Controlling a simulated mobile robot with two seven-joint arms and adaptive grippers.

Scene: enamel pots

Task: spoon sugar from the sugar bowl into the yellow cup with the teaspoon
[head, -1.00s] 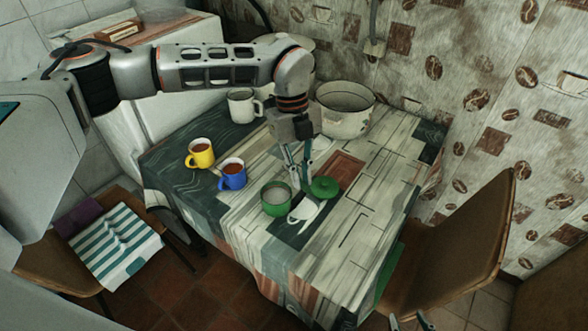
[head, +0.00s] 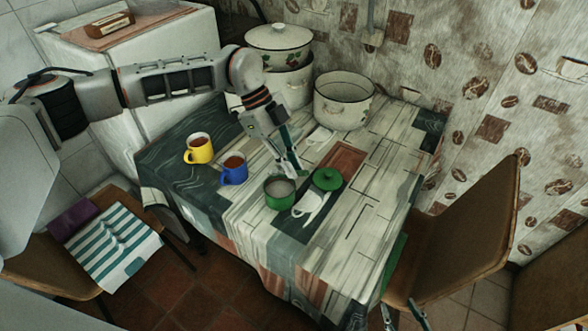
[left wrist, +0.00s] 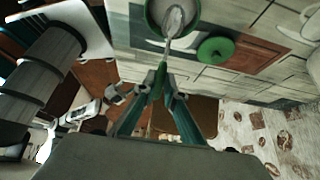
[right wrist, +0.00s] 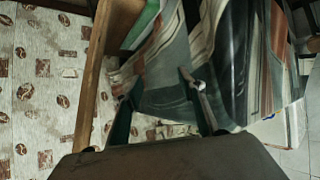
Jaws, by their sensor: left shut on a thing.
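The green sugar bowl (head: 280,200) stands on the table with its top open and pale sugar inside. My left gripper (head: 297,172) is shut on the teaspoon, just behind and right of the bowl. In the left wrist view the teaspoon (left wrist: 175,20) reaches from the fingertips to over or into the sugar bowl (left wrist: 150,25); I cannot tell if it touches the sugar. The yellow cup (head: 199,152), with brown drink in it, stands further left. My right gripper (right wrist: 160,88) is open and empty, low beside the table's hanging cloth.
A blue cup (head: 233,173) of brown drink stands between the yellow cup and the bowl. The green lid (head: 327,179) lies right of the bowl. Large enamel pots (head: 342,108) stand at the back. A chair (head: 470,220) is at the right. The table's front right is clear.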

